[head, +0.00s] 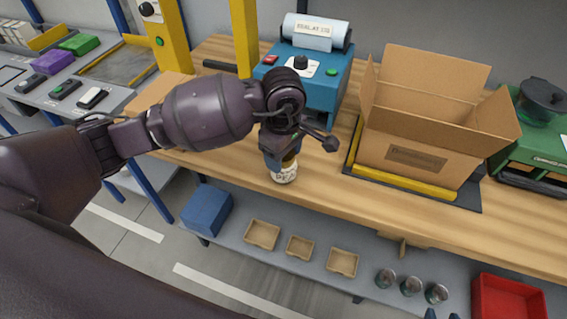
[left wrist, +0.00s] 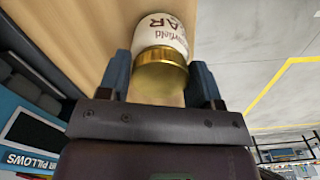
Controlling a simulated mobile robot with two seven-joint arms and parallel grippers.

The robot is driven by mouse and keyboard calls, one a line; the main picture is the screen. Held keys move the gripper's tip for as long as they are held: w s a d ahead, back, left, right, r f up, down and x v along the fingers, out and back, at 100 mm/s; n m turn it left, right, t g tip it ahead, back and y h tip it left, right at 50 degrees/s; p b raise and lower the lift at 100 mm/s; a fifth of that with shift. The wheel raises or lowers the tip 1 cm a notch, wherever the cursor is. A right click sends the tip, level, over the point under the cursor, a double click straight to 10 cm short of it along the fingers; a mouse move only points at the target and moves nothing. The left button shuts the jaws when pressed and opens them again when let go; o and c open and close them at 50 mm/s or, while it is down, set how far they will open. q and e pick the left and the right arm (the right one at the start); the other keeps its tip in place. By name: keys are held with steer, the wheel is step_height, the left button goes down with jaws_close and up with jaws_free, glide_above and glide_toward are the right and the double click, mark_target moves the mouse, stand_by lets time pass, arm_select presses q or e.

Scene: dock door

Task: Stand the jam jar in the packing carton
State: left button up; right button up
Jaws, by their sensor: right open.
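The jam jar (head: 284,174) has a cream label with dark lettering and a gold lid. It is roughly upright over the wooden bench, near its front edge; I cannot tell whether its base touches the wood. My left gripper (head: 281,158) comes down on it from above. In the left wrist view the jar's lid (left wrist: 160,78) sits between both fingers, which lie against its sides. The open packing carton (head: 415,158) stands to the right on the bench, flaps up, its floor hidden. My right gripper is out of view.
A blue sealing machine (head: 322,82) stands behind the jar. A yellow bar (head: 405,181) runs along the carton's front. A green machine (head: 530,150) is to the carton's right. Bare bench (head: 325,190) lies between jar and carton. The lower shelf holds trays and glass jars (head: 411,286).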

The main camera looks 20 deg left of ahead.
arm_select(q)
steer(key=c, duration=0.8)
steer(key=shift+o, duration=0.2)
steer(key=shift+r, duration=0.1)
